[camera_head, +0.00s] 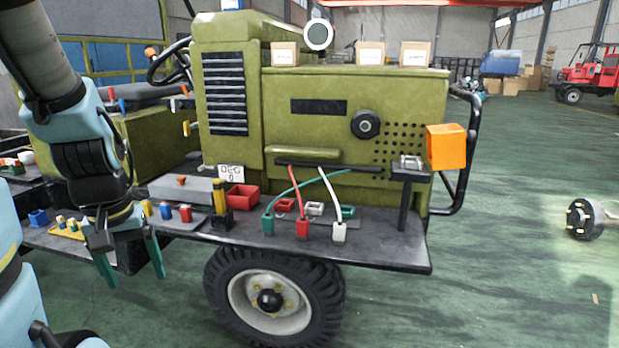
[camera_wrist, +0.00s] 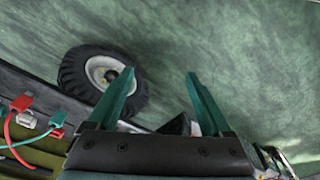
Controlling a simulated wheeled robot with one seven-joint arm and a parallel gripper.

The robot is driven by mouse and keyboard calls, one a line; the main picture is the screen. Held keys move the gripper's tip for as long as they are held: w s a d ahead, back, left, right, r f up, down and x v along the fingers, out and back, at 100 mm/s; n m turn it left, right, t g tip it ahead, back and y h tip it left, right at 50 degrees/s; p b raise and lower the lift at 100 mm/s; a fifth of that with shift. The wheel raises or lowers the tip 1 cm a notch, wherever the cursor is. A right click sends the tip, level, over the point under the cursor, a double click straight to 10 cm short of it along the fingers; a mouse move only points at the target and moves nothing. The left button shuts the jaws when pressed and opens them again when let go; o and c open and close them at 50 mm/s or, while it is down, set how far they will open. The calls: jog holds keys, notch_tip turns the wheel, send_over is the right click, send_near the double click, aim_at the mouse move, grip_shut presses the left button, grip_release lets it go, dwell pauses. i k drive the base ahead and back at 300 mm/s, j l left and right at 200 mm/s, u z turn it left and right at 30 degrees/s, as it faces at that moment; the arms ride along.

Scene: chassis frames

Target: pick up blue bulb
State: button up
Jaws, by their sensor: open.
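A small blue piece (camera_head: 166,211), which may be the blue bulb, stands on a grey plate on the vehicle's side shelf. My gripper (camera_head: 134,276) is open and empty, pointing down at the shelf's front edge, left of and nearer than the blue piece. In the wrist view my gripper (camera_wrist: 161,75) shows two spread green fingers over the floor and no blue piece between them.
A blue block (camera_head: 38,217) and a yellow tray (camera_head: 68,231) lie on the shelf at left. A red bin (camera_head: 242,197) and several plugs with cables stand right of the grey plate. A wheel (camera_head: 270,297) is below the shelf. The floor at right is mostly free.

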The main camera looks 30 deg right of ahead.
aim_at(62, 224)
jog(key=i+j, duration=0.1)
jog(key=i, duration=0.85)
jog(key=i+u, duration=0.1)
jog(key=u, duration=0.65)
jog(key=i+u, duration=0.15)
jog(key=u, duration=0.25)
jog(key=i+u, duration=0.1)
jog(key=u, duration=1.15)
